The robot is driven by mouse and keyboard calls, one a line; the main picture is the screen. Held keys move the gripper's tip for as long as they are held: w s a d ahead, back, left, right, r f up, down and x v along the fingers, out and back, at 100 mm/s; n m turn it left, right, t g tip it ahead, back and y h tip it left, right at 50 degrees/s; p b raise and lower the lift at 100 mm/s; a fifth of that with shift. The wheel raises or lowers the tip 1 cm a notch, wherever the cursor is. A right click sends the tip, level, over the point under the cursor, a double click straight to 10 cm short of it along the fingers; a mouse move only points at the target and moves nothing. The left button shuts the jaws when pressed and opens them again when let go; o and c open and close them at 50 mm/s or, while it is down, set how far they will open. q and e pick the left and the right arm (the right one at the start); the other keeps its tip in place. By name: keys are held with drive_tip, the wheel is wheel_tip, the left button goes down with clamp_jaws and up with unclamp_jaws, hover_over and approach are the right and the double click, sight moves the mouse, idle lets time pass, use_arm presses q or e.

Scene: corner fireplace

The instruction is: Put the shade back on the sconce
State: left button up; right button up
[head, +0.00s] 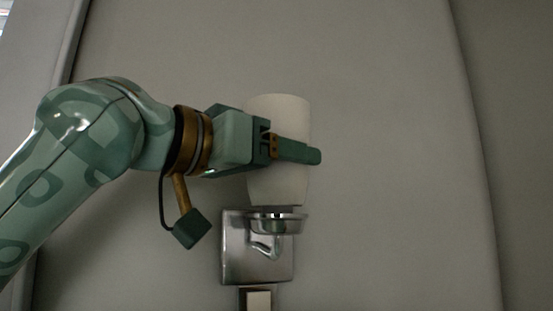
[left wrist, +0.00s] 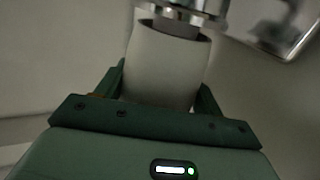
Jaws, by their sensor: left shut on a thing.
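The shade (head: 280,184) is a pale, tapered cylinder held upright over the sconce. The sconce (head: 232,262) has a shiny metal wall plate, a curved arm and a round cup under the shade. My left gripper (head: 296,151) is shut around the middle of the shade, one finger across its front. In the left wrist view the shade (left wrist: 165,70) sits between the fingers, its open end facing the sconce's metal fitting (left wrist: 195,10). The shade's lower edge is at or just above the cup; I cannot tell whether they touch. The right gripper is not in view.
A small pale block-like piece (head: 258,300) with a dark top shows below the wall plate. The plain grey wall (head: 400,150) is clear to the right of the sconce. A vertical trim edge (head: 75,40) runs at the left.

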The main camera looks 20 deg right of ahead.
use_arm(q)
drive_tip(key=shift+f, duration=0.5)
drive_tip(key=o, duration=0.8)
drive_tip(key=shift+o, duration=0.2)
